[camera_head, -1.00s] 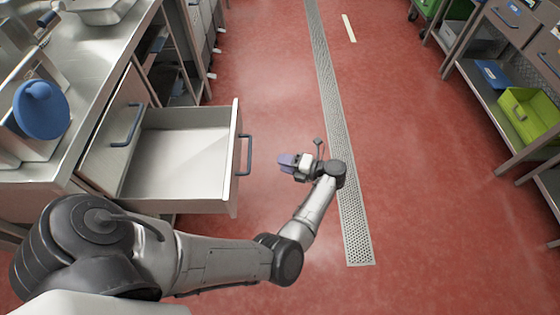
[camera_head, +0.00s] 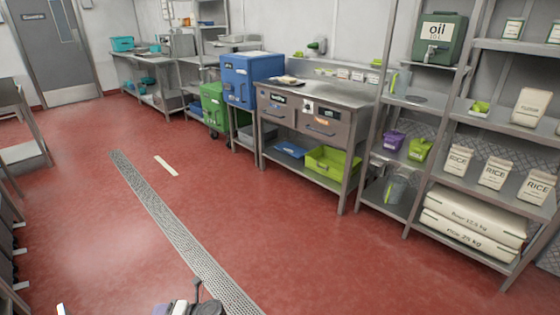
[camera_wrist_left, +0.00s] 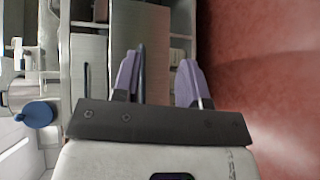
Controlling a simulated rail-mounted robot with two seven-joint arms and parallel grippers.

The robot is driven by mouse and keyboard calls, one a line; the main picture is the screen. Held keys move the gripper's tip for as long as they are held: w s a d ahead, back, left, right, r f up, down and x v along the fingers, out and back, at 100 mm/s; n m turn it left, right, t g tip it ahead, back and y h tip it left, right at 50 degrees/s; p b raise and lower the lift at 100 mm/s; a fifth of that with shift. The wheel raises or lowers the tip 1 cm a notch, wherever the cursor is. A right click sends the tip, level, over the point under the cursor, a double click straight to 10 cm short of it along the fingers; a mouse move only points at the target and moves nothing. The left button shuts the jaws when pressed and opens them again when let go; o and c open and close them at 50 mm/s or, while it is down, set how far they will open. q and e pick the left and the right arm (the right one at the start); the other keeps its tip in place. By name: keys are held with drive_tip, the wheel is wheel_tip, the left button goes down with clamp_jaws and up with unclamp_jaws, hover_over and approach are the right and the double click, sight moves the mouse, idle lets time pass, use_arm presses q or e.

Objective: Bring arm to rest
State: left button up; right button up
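My left gripper (camera_wrist_left: 160,85) has two purple fingers, spread apart with no object gripped between them. In the head view only a part of its wrist and the purple fingers (camera_head: 165,309) show at the bottom edge. In the left wrist view a dark upright bar (camera_wrist_left: 141,72), which looks like a drawer handle, appears beside the left finger. Whether it touches the finger I cannot tell. Behind it are steel cabinet fronts (camera_wrist_left: 90,62). The rest of my left arm is hidden below the head view. My right gripper is in neither view.
Red floor (camera_head: 120,230) with a grated drain (camera_head: 180,235) is open in the middle. Shelves with rice bags (camera_head: 492,173) and a drawer table (camera_head: 310,120) stand on the right. A blue container (camera_head: 250,78) and a green bin (camera_head: 214,105) are farther back.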

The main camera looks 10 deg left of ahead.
use_arm(q)
drive_tip(key=w+d+r+m+t+h, duration=0.2)
drive_tip(key=w+r+m+t+h, duration=0.1)
drive_tip(key=w+r+m+t, duration=1)
drive_tip(key=w+d+r+m+t+h, duration=0.2)
drive_tip(key=d+r+m+t+h, duration=0.4)
drive_tip(key=d+r+m+h, duration=0.6)
drive_tip(key=s+d+m+g+p, duration=0.35)
drive_tip(key=s+m+p, duration=0.3)
drive_tip(key=s, duration=0.75)
drive_tip(key=s+d+m+g+p, duration=0.2)
drive_tip(key=s+m+g+p, duration=0.4)
drive_tip(key=s, duration=0.8)
drive_tip(key=s+d+f+m+g+p, duration=0.15)
drive_tip(key=s+p, duration=0.25)
drive_tip(key=s, duration=0.5)
drive_tip(key=s+a+f+m+g+p, duration=0.1)
drive_tip(key=s+f+g+p, duration=0.25)
drive_tip(key=s, duration=0.55)
wheel_tip(320, 180, up, 38)
drive_tip(key=p, duration=3.7)
wheel_tip(320, 180, down, 72)
drive_tip(key=b, duration=7.2)
drive_tip(key=shift+d+h, duration=0.3)
drive_tip(key=shift+h, duration=0.1)
